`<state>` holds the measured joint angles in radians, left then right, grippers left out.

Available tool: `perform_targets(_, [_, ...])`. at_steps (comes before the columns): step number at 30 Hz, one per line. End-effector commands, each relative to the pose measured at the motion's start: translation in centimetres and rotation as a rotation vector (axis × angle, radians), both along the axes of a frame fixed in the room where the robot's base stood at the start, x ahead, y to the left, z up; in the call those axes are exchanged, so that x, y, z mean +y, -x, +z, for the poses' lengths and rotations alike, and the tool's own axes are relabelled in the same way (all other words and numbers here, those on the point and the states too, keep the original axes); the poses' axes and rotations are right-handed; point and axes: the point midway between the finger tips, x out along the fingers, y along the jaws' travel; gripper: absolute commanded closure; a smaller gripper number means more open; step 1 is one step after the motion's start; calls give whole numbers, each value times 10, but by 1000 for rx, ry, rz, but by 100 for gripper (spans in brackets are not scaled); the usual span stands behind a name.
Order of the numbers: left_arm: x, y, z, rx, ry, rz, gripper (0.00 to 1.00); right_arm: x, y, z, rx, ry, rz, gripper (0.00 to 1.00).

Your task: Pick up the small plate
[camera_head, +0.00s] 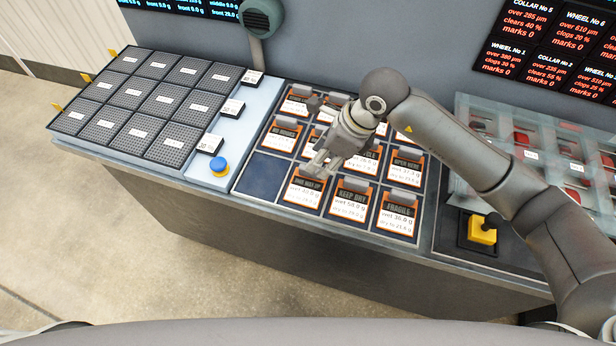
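Several small plates with orange-bordered white labels stand in a dark grid of square cells (262,175) on the bench. One in the front row, whose label seems to read "THIS WAY UP" (306,192), lies just below my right gripper (318,166). Beside it are the "KEEP DRY" plate (351,203) and the "FRAGILE" plate (397,212). The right gripper points down and left at the top edge of the first plate; I cannot tell whether it touches it or how far its fingers are apart. Its arm hides some plates behind. My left gripper is not in view.
A dark panel of perforated squares (150,100) with white labels is at the left, with a blue button (219,166) beside it. The front left cell is empty.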

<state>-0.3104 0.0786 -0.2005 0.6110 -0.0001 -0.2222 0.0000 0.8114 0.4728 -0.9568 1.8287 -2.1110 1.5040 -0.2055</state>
Motion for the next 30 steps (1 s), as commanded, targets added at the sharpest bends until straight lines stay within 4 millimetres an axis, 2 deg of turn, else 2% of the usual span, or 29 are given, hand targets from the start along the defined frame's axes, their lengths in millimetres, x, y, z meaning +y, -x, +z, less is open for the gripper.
perform_targets(3, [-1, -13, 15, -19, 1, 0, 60, 10, 0, -12, 8, -2, 1, 61])
perform_targets(7, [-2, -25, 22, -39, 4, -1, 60, 18, -4, -31, 7, 0, 0, 61])
perform_targets(12, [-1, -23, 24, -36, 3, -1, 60, 22, -5, -42, 3, -1, 0, 61])
perform_targets(18, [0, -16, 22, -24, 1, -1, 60, 22, -6, -42, 3, -1, 1, 62])
perform_targets(27, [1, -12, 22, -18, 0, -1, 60, 21, -6, -42, 3, -1, 0, 100])
perform_targets(30, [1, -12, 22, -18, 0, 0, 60, 21, -6, -42, 3, -2, 0, 100])
